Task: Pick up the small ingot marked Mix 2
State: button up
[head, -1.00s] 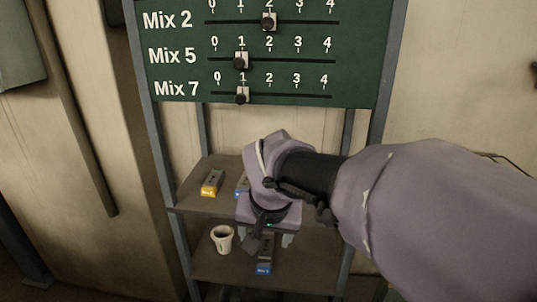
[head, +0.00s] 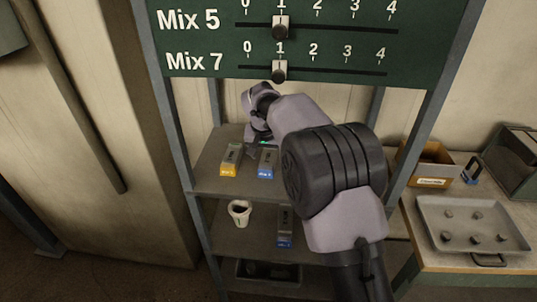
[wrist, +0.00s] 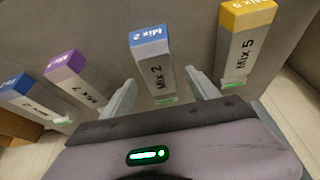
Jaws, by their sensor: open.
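A grey ingot with a blue end marked Mix 2 (wrist: 160,78) lies in the middle of the wrist view, between the two finger tips in the picture. The head view shows it (head: 266,163) on the upper shelf. My gripper (wrist: 160,84) is open, with one finger on each side of this ingot; I cannot tell whether they touch it. In the head view my gripper is small and partly hidden behind the ingot area and my wrist. A second blue-ended Mix 2 ingot (wrist: 28,98) shows at the left of the wrist view.
Below, the lower shelf holds a white cup (head: 239,216) and a blue-ended ingot (head: 285,228). A tray (head: 440,240) stands right.

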jog(key=shift+f, duration=0.35)
grip_shut()
jog(key=shift+r, duration=0.1)
